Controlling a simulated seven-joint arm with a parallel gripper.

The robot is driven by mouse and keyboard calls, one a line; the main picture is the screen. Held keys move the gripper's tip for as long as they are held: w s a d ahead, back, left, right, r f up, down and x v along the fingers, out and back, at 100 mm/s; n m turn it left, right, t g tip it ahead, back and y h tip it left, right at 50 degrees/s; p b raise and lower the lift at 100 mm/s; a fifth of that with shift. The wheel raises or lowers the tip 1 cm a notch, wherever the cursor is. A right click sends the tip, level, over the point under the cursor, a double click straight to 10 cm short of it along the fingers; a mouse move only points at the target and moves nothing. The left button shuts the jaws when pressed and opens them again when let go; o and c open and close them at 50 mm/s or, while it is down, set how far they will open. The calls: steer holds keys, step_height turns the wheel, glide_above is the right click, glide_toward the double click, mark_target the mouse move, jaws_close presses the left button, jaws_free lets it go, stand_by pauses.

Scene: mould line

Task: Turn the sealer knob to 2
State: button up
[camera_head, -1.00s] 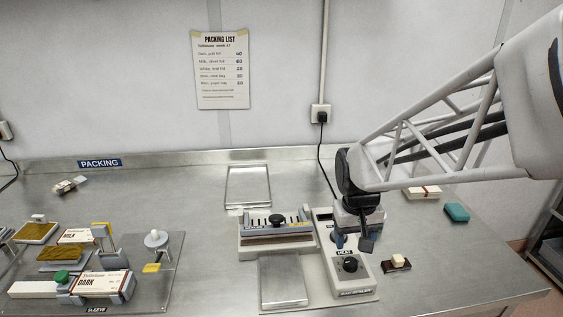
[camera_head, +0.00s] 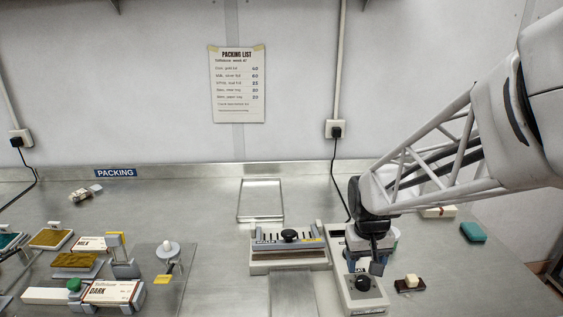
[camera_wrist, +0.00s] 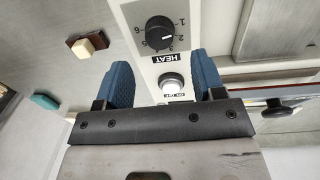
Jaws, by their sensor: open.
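The sealer (camera_head: 375,305) has a black round knob (camera_head: 362,284) on its light control panel. In the wrist view the knob (camera_wrist: 160,33) sits above the HEAT label, with numbers printed around it and a light pointer mark on its face. I cannot tell surely which number the mark meets. My gripper (camera_head: 365,263) is just behind the knob in the head view, pointing down. In the wrist view its two blue fingers (camera_wrist: 162,82) are spread and empty, with the knob beyond their tips.
The sealing bar (camera_head: 290,252) with a black handle stands left of the panel. A brown block with a cream top (camera_head: 409,284) lies close right of the knob. A teal block (camera_head: 473,232) lies farther right. An empty metal tray (camera_head: 261,200) lies behind.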

mark_target(364, 278)
steer(key=shift+d+f, duration=0.15)
steer(key=shift+f, duration=2.7)
steer(key=shift+c, duration=0.4)
steer(key=c, duration=0.9)
steer(key=shift+o, duration=0.2)
steer(key=shift+m, duration=0.5)
steer(key=m, duration=0.3)
steer(key=shift+m, duration=2)
steer(key=shift+d, duration=0.1)
